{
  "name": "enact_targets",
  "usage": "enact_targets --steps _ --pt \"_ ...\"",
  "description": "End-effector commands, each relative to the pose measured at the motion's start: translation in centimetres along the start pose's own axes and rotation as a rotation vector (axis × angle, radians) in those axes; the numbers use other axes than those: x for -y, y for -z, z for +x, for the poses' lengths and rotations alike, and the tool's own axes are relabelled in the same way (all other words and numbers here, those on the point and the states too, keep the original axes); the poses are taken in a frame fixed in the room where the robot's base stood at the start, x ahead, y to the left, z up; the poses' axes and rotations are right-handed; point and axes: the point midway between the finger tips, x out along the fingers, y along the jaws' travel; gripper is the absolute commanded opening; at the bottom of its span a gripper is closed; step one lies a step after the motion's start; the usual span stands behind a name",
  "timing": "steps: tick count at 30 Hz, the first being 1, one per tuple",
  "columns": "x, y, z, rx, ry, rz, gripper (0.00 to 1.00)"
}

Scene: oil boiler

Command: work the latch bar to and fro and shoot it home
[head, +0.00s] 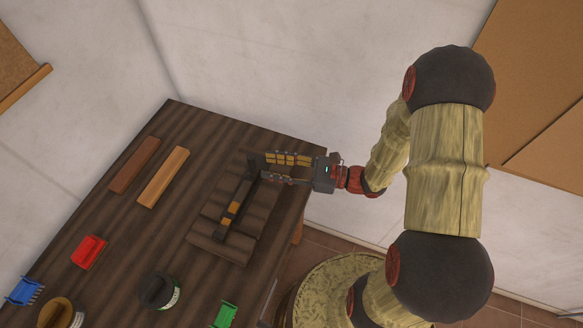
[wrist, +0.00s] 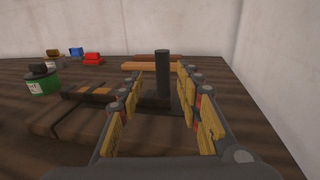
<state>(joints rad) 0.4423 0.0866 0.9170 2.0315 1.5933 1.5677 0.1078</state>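The latch bar (head: 233,212) is a dark bar with orange-brown bands. It lies on a dark wooden base (head: 262,215) near the table's right side. A dark upright handle (wrist: 162,75) stands at the bar's far end. My gripper (head: 258,165) is level at that end, reaching in from the right. In the wrist view my gripper (wrist: 162,76) is open. The handle shows between its two fingertips, with a gap on each side. The banded bar (wrist: 95,91) runs off to the left there, partly hidden by the left finger.
Two wooden strips, one reddish (head: 134,165) and one lighter (head: 163,177), lie at the back left. A red brush-like piece (head: 89,251), a blue one (head: 25,291), a green one (head: 223,314) and a dark-topped tin (head: 160,291) stand nearer. White walls bound the table behind.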

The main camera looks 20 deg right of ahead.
Motion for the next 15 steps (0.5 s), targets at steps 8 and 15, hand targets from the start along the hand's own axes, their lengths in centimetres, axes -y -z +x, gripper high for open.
enact_targets --steps 8,15 --pt "0.1 0.0 -3.9 0.001 0.003 0.000 0.35" --pt "0.0 0.0 -5.2 0.001 0.001 0.000 0.35"
